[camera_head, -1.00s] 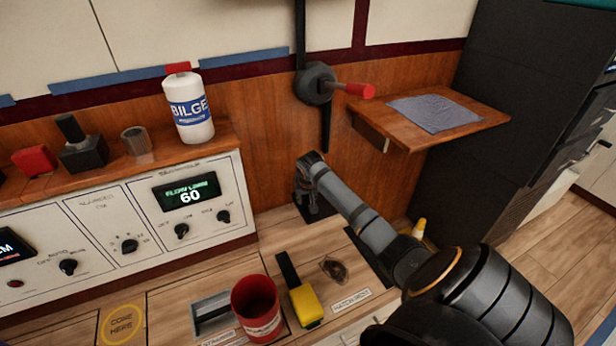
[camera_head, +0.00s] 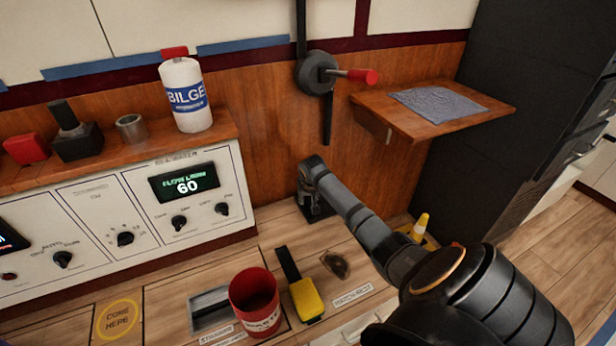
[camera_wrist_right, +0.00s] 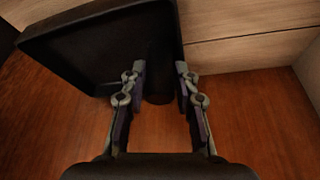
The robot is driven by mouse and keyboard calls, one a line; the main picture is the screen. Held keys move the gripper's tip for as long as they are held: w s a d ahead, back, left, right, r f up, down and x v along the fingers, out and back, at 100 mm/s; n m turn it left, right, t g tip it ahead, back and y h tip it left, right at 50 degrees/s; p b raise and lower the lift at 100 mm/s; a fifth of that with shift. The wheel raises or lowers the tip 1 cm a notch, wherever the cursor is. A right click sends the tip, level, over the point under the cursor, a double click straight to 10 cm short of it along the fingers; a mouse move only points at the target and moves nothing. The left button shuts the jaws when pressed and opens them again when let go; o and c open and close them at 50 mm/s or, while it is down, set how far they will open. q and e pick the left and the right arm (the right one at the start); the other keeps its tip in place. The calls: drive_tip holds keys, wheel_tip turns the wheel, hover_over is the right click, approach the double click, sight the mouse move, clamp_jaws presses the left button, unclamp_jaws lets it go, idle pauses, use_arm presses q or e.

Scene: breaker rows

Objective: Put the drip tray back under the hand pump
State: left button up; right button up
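A black square tray with a raised rim, which looks like the drip tray (camera_wrist_right: 95,45), fills the upper left of the right wrist view. My right gripper (camera_wrist_right: 160,75) is open there, with one finger on each side of a short dark stub; gaps show on both sides. In the head view my right gripper (camera_head: 314,200) points down at the foot of the wood-panelled wall, and I cannot make out the tray. A round grey wall fitting (camera_head: 316,73) with a red-gripped lever, likely the hand pump, is above it. My left gripper is not in view.
A red cup (camera_head: 254,297), a yellow-headed brush (camera_head: 306,299) and a brown lump (camera_head: 336,265) are on the surface left of my right arm. A shelf (camera_head: 415,128) with a grey cloth juts out at right. A BILGE bottle (camera_head: 187,95) stands on the ledge.

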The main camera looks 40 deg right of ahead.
drive_tip(key=shift+o, duration=1.4)
drive_tip(key=shift+r, duration=0.1)
use_arm(q)
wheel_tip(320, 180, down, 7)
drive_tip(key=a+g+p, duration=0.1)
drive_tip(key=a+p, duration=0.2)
drive_tip(key=p, duration=0.1)
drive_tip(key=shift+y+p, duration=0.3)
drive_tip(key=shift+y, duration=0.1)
use_arm(e)
drive_tip(key=v, duration=1.2)
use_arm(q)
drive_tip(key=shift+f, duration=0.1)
